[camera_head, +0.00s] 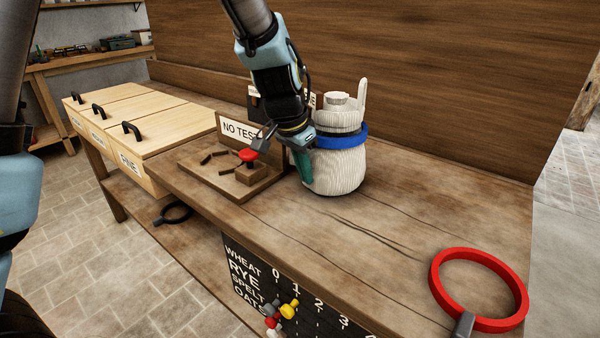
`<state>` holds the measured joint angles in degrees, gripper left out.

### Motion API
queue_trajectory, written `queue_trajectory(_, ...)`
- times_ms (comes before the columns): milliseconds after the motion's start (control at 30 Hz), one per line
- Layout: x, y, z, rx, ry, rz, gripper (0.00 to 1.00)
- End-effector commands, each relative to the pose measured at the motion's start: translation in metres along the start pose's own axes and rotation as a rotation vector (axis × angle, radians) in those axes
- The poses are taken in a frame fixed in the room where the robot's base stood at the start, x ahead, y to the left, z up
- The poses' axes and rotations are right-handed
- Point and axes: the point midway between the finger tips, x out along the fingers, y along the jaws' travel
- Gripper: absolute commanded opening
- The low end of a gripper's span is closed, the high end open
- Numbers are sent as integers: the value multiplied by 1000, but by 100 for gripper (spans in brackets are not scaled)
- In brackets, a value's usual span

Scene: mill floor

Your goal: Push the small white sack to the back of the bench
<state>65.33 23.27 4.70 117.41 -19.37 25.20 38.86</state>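The small white sack (334,178) stands upright on the bench (300,239), a little forward of the wooden back wall. It is ribbed, with a narrower top and an upright tab at its right. A blue band (343,141) runs across its upper part; I cannot tell whether it goes all the way round. My gripper (288,152) points down at the sack's left side, very close to it. Whether it touches is unclear. A teal part at its end overlaps the sack's left edge. The finger gap does not show clearly.
A wooden board with a red-topped block (252,174) lies left of the sack, before a "NO TEST" sign (236,129). Lidded bins (172,118) stand farther left. A red ring (434,283) with a grey handle lies at the front right. Bench right of the sack is clear.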

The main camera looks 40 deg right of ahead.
Motion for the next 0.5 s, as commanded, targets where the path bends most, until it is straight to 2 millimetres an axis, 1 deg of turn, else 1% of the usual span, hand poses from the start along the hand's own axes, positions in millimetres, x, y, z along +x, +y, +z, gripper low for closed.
queue_trajectory(33,1,0,-14,5,1,0,0)
queue_trajectory(300,22,0,-84,3,2,1,0)
queue_trajectory(400,30,0,-107,2,3,0,0)
queue_trajectory(500,35,0,-125,0,5,0,0)
